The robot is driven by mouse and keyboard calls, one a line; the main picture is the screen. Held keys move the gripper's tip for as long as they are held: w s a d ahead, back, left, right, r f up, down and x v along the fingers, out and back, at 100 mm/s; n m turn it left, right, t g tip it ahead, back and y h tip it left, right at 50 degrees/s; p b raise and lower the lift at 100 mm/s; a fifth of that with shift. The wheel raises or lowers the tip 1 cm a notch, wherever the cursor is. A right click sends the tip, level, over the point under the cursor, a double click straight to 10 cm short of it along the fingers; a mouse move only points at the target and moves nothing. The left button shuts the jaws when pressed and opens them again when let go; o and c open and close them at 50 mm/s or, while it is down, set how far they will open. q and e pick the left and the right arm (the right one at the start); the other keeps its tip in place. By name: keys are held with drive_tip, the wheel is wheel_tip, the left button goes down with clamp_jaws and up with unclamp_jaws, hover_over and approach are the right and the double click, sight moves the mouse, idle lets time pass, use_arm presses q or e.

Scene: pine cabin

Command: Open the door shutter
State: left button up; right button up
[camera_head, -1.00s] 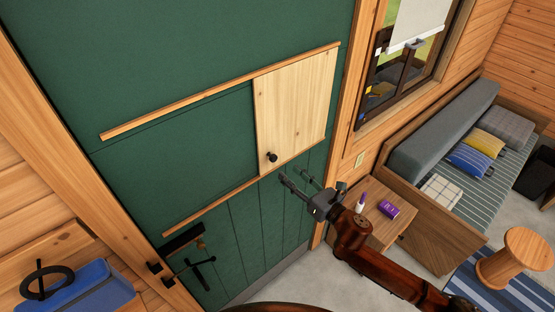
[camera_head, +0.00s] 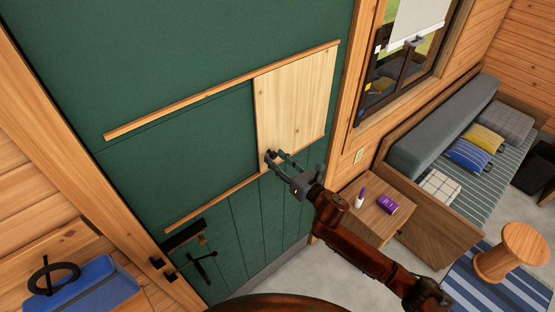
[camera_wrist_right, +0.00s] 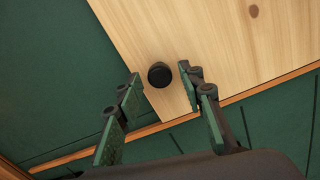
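The door shutter (camera_head: 298,95) is a pale wooden panel between two wooden rails on the green door (camera_head: 170,60). It stands at the right end of the rails. Its black round knob (camera_wrist_right: 160,75) is near the panel's lower left corner. My right gripper (camera_head: 278,158) is at the knob in the head view and partly hides it. In the right wrist view my right gripper (camera_wrist_right: 158,88) is open, with the knob just ahead of and between its fingertips. Contact cannot be told. My left gripper is not in view.
The upper rail (camera_head: 225,90) and lower rail (camera_head: 215,203) run left across the door, with bare green door between them. A black door handle (camera_head: 203,262) is lower left. A side table (camera_head: 365,222) with small items stands right, near a bench (camera_head: 440,165).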

clamp_jaws()
idle(0.6)
